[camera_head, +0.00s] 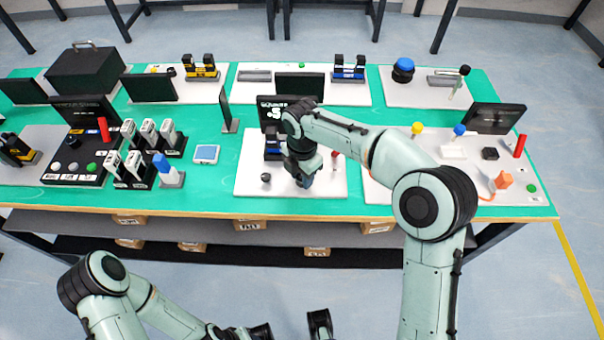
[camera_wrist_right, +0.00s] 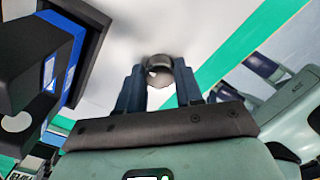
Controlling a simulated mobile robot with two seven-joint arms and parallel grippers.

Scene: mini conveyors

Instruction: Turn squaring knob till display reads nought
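The small dark round knob (camera_head: 266,177) stands on a white board (camera_head: 251,160) near the table's front. It also shows in the right wrist view as a grey round knob (camera_wrist_right: 159,70), framed between and beyond the fingertips. My right gripper (camera_head: 304,182) points down over the board, right of the knob and apart from it. In the wrist view its two fingers (camera_wrist_right: 160,88) are spread with nothing between them. A black display (camera_head: 268,103) stands behind, partly covered by my arm; its reading is not legible. My left gripper (camera_head: 290,328) is at the bottom edge, cut off.
A blue-and-black device (camera_wrist_right: 52,75) stands close beside the right gripper, behind it on the board. A small red-topped post (camera_head: 334,155) is right of the gripper. A blue-screened pad (camera_head: 206,153) lies left of the board.

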